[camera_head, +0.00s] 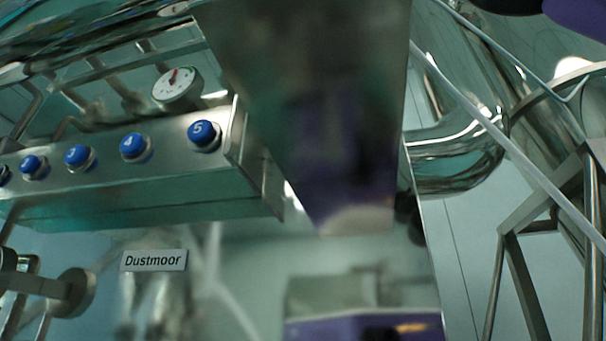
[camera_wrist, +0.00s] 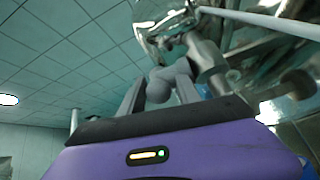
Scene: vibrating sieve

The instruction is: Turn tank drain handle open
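My gripper (camera_wrist: 160,84) shows in the wrist view beyond its purple body (camera_wrist: 190,150) and black rim. Its grey fingers point up toward shiny steel pipework. A grey rounded shape sits between them, and I cannot tell whether it is part of the gripper or something held. A metal bar with a rounded end (camera_wrist: 290,86) is to the right of the fingers, apart from them in the picture. I cannot tell if it is the tank drain handle. No drain handle can be clearly made out in the head view, where the gripper fingers do not show either.
The head view shows a steel panel (camera_head: 150,188) with several blue numbered buttons (camera_head: 134,147) and a dial gauge (camera_head: 177,87). A reflective steel surface (camera_head: 310,60) fills the middle. Bent pipe (camera_head: 455,160) and metal frame bars (camera_head: 523,280) crowd the right.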

